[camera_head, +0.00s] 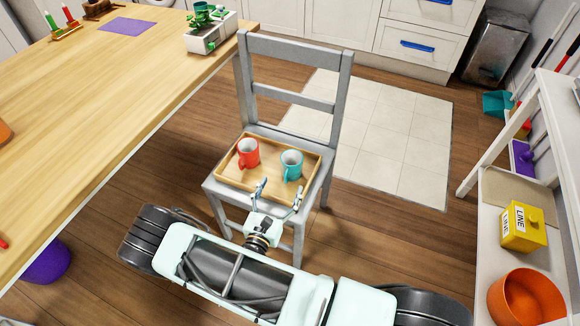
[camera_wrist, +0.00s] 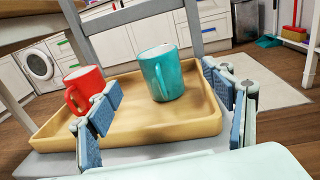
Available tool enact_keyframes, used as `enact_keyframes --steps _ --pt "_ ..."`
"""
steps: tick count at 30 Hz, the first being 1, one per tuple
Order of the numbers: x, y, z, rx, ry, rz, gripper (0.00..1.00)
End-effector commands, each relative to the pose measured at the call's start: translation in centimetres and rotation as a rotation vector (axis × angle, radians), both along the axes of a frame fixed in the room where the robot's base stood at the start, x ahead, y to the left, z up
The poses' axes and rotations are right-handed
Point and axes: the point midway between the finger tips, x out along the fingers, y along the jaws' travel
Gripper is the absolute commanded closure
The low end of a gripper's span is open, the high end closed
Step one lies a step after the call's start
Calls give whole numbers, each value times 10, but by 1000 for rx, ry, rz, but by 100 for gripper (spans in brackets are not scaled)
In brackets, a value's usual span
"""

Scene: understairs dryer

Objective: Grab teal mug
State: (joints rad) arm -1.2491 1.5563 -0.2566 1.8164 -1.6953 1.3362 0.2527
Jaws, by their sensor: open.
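The teal mug (camera_head: 291,165) stands upright on a wooden tray (camera_head: 235,184) on the seat of a grey chair (camera_head: 246,82). The teal mug also shows in the wrist view (camera_wrist: 162,74), with its handle toward me. A red mug (camera_head: 248,153) stands to its left on the same tray; it shows in the wrist view (camera_wrist: 84,86). My gripper (camera_head: 280,190) is open and empty at the near edge of the tray. In the wrist view its fingers (camera_wrist: 168,100) are spread wide, with the teal mug beyond and between them, not touched. The left finger overlaps part of the red mug's view.
A wooden table (camera_head: 130,75) is on the left, with a white planter (camera_head: 212,35) at its corner. The chair's backrest rises behind the tray. A white shelf on the right holds a yellow box (camera_head: 523,227) and an orange bowl (camera_head: 526,298).

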Motion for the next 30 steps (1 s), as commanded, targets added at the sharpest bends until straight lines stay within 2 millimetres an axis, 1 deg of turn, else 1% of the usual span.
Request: enact_keyframes --steps 7,9,14,17,22,25,30 --pt "37 -10 0 1 -3 -4 26" --pt "45 -13 0 1 -1 -4 26" --pt "56 -14 1 0 -2 -3 26" --pt "68 -16 1 2 -3 -5 26" --pt "93 -21 2 2 -3 -6 26" --pt "101 -22 3 2 -1 -4 26" --pt "101 -22 4 1 -1 -4 26"
